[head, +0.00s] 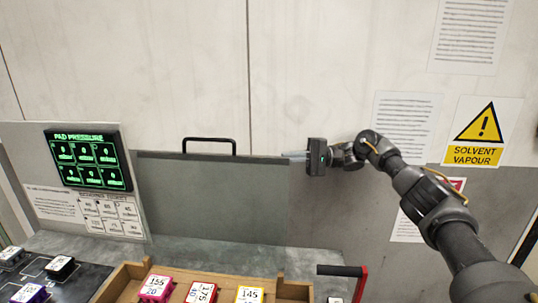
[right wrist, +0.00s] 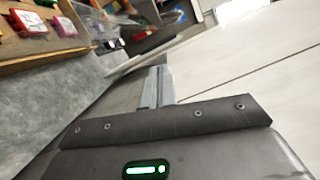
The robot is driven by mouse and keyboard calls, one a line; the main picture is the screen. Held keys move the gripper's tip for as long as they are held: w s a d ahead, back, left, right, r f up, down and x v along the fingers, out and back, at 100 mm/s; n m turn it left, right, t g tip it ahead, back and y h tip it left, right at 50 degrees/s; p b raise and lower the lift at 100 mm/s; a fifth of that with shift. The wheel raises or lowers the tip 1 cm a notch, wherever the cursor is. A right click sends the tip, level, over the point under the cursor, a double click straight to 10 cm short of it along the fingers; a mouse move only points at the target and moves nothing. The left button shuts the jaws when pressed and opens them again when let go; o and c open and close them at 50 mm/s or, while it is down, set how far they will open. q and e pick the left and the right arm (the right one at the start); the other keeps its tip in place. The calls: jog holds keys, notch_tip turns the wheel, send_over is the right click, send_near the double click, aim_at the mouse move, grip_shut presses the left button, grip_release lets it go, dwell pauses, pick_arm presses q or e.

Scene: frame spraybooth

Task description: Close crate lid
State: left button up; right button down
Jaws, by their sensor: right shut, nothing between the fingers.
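An upright grey panel (head: 215,200) with a black bar handle (head: 209,141) on its top edge stands behind the grey worktop; it looks like a raised lid, but I cannot tell if it is the crate's. My right gripper (head: 290,157) points left, with its shut, empty fingers at the panel's upper right corner. I cannot tell whether they touch it. The fingers also show in the right wrist view (right wrist: 158,86). A wooden crate (head: 118,284) holding numbered pink, red and yellow blocks is at the bottom, partly cut off. My left gripper is out of view.
A pad pressure display (head: 88,160) stands on a board at left. Dark blocks sit on a black mat (head: 75,285). A red lever with a black grip (head: 342,271) rises right of the crate. The worktop (head: 215,255) between crate and panel is bare.

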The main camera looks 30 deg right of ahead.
aim_at(269, 159)
jog(key=a+p, duration=0.1)
jog(key=a, duration=0.1)
jog(key=a+r+p, duration=0.1)
jog(key=a+p, duration=0.1)
jog(key=s+a+p, duration=0.1)
jog(key=a+p, duration=0.1)
jog(key=a, duration=0.1)
jog(key=shift+a+r, duration=0.1)
jog(key=shift+r, duration=0.05)
jog(key=shift+s+a+p, duration=0.2)
jog(key=shift+p, duration=0.1)
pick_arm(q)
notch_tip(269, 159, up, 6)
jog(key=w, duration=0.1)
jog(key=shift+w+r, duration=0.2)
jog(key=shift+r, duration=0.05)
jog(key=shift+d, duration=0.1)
